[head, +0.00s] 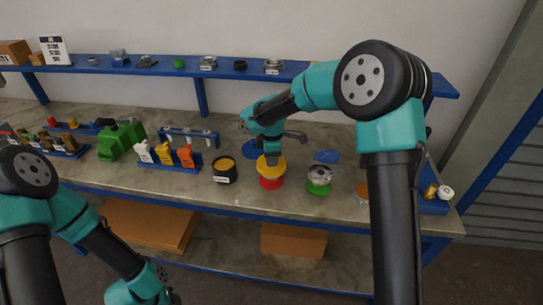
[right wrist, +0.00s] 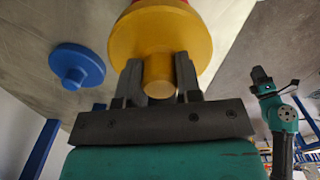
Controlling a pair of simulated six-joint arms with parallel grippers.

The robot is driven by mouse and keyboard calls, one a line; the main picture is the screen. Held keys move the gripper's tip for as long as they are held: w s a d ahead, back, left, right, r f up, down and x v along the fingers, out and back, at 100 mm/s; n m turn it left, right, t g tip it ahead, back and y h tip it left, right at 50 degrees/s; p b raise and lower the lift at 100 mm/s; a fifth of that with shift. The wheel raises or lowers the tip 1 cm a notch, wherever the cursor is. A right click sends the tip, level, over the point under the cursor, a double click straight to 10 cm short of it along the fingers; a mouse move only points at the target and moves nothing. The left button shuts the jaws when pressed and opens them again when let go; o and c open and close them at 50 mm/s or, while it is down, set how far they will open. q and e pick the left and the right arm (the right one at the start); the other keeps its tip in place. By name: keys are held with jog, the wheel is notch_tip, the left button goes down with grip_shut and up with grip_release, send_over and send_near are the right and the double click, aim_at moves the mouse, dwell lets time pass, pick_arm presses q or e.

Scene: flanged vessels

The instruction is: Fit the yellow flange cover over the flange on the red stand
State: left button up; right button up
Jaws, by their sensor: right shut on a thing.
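The yellow flange cover (head: 271,168) is a round disc with a knob, directly above the red stand (head: 271,184) in the head view. My right gripper (head: 270,154) comes down from above and is shut on the cover's knob. In the right wrist view its two fingers (right wrist: 160,85) stand on either side of the knob of the yellow cover (right wrist: 158,35). A little red shows behind the cover. The stand's flange is hidden, and I cannot tell whether the cover touches it. My left gripper (head: 168,292) is low at the bottom edge, away from the bench; its jaws are unclear.
A green stand with a grey flange (head: 319,177) is close on the right. A black pot (head: 225,170) is on the left. Blue covers (head: 327,156) lie behind. A blue rack with small bottles (head: 170,165) and a green machine (head: 120,140) stand farther left.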

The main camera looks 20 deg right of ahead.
jog(key=shift+f, duration=0.75)
jog(key=o, duration=1)
notch_tip(320, 180, up, 17)
jog(key=shift+r, duration=0.2)
